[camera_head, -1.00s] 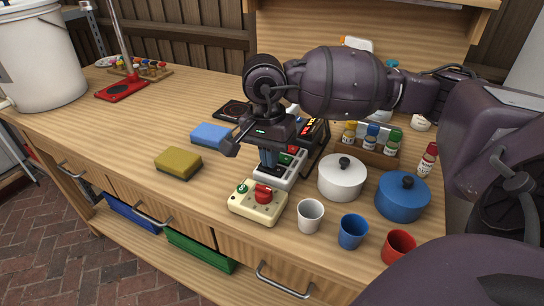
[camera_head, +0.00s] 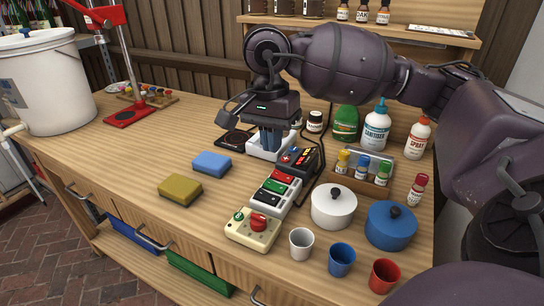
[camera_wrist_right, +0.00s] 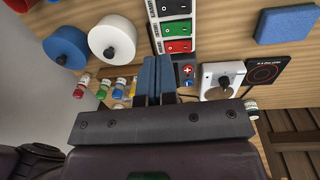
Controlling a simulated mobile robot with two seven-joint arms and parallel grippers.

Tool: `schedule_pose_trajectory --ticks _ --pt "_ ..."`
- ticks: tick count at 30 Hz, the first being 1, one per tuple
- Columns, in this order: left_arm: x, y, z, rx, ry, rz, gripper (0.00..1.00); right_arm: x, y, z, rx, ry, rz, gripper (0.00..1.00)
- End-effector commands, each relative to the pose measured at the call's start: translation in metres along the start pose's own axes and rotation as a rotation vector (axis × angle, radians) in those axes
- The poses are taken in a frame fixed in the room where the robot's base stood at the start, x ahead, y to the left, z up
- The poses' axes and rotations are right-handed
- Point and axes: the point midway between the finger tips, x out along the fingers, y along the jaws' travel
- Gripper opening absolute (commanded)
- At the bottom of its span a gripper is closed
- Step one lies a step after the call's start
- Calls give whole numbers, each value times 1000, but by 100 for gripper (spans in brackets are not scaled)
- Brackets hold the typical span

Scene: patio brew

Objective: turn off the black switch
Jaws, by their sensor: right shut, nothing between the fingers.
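The black switch (camera_head: 268,196) is the nearest of three rockers on a white strip, in front of a green one (camera_head: 276,187) and a red one (camera_head: 284,177). In the right wrist view the black switch (camera_wrist_right: 174,8) is at the top edge, uncovered. Which way it is tilted I cannot tell. My right gripper (camera_head: 270,152) is shut and empty, beyond the strip, and appears in front of a white knobbed device (camera_head: 264,147). Its blue fingers are together in the right wrist view (camera_wrist_right: 155,62). It is apart from the black switch. My left gripper is not in view.
A cream box with a red knob (camera_head: 258,222) stands in front of the strip. A black meter (camera_head: 308,165), white pot (camera_head: 334,207) and blue pot (camera_head: 392,225) are to the right. Cups line the front edge. Two sponges (camera_head: 180,189) lie left, with bare wood around them.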

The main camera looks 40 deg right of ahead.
Motion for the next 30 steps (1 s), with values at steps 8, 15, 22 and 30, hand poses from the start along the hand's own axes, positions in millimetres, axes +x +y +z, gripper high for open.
schedule_pose_trajectory --ticks 8,15,22,30 --pt "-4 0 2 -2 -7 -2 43 -18 4 0 0 0 1 0" --pt "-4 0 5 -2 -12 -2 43 -18 4 0 0 0 1 0" --pt "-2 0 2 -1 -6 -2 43 -18 4 0 0 0 1 0" --pt "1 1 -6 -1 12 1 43 -18 4 0 0 0 1 0"
